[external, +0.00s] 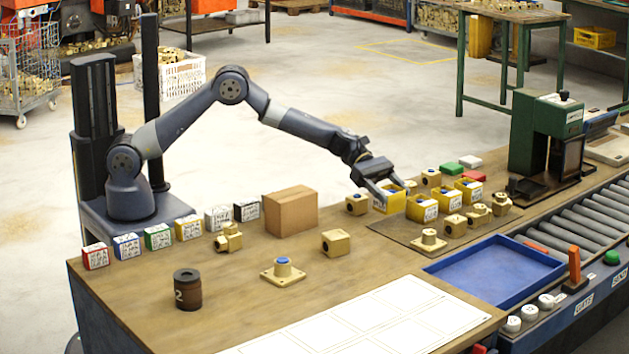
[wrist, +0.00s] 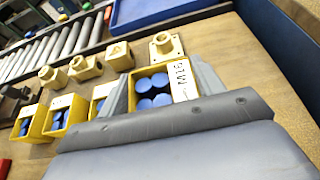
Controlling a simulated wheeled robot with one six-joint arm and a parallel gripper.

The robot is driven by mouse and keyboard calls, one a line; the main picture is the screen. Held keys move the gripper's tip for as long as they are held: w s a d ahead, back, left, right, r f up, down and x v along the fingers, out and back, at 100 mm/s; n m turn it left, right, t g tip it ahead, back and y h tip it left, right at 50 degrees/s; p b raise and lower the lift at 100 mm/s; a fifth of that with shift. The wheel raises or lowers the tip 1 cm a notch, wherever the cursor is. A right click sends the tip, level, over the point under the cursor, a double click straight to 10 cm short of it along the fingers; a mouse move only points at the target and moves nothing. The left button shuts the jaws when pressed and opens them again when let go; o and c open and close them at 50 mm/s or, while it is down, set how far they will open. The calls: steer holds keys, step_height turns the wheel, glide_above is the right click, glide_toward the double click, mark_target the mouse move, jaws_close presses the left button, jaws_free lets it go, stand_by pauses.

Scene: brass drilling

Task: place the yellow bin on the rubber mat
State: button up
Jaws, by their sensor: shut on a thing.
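My gripper (external: 382,190) is shut on a yellow bin (external: 391,203), its fingers on either side of it. In the wrist view the same yellow bin (wrist: 181,80) shows a white label and several blue round pieces inside. The dark rubber mat (external: 402,233) lies on the bench. The held bin is at the mat's left end, beside another yellow bin (external: 421,209). I cannot tell whether it touches the mat. Two more yellow bins (external: 447,200) (external: 469,190) stand in a row to the right.
Brass fittings (external: 428,240) stand along the front of the mat, and a brass block (external: 356,204) is just left of the held bin. A blue tray (external: 495,270) lies at the front right.

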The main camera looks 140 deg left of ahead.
mark_target(389, 205)
steer(key=shift+f, duration=2.2)
steer(key=shift+f, duration=0.25)
steer(key=o, duration=1)
steer(key=shift+r, duration=0.15)
steer(key=shift+s+r, duration=0.1)
steer(key=shift+r, duration=0.1)
steer(key=b+v, duration=0.1)
steer(key=v, duration=1)
steer(key=shift+s, duration=0.4)
